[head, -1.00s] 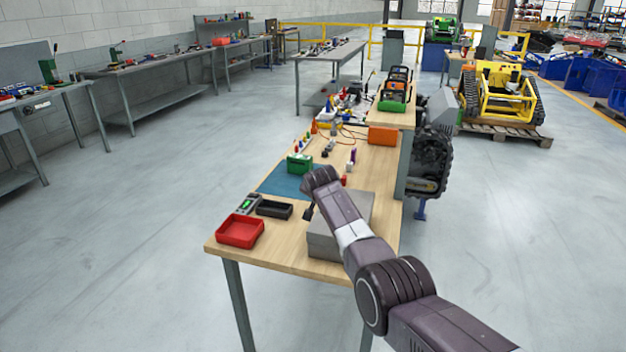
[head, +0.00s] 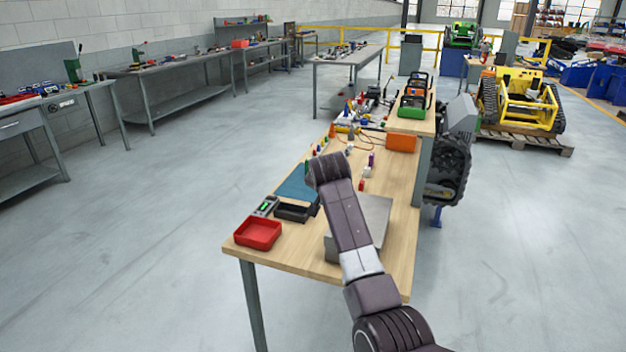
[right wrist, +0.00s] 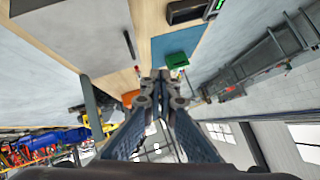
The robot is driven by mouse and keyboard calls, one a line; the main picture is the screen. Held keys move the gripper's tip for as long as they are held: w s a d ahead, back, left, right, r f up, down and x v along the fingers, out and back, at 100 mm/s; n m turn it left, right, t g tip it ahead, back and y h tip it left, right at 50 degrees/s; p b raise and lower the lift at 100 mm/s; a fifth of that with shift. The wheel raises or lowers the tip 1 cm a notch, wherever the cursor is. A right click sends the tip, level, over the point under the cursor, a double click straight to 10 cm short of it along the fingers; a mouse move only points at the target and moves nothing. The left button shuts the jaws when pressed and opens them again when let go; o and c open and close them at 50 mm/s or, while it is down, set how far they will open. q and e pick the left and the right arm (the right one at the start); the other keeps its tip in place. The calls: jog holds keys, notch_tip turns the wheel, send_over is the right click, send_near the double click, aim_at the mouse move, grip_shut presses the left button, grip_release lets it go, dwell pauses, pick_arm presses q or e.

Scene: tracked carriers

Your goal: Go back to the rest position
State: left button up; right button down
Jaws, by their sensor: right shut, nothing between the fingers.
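My right arm comes in from the bottom right of the head view, its wrist above the wooden workbench (head: 290,258). Its fingers are mostly hidden behind the wrist there. In the right wrist view my right gripper (right wrist: 161,78) is shut and empty, with its fingertips together, clear of the bench things. My left gripper is not in view.
A green box (right wrist: 178,60) shows in the right wrist view. Open floor lies left.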

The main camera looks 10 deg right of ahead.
jog(key=s+d+f+n+g, duration=0.25)
jog(key=s+f+n, duration=0.25)
jog(key=s+f, duration=1.9)
jog(key=s+a+f+n+g+y, duration=0.1)
jog(key=s+a+n+g, duration=0.15)
jog(key=s, duration=1.25)
jog(key=s+a+n+g+y, duration=0.1)
jog(key=s+a+n+y, duration=0.15)
jog(key=s, duration=1.25)
notch_tip(320, 180, down, 26)
jog(key=s+n+g, duration=0.1)
jog(key=s+g, duration=0.1)
jog(key=s+d+f+g, duration=0.1)
jog(key=s+d+f, duration=0.1)
jog(key=s+f, duration=1.4)
jog(key=shift+s+d+f+h, duration=0.35)
jog(key=shift+s+f+h, duration=0.1)
jog(key=shift+s, duration=0.3)
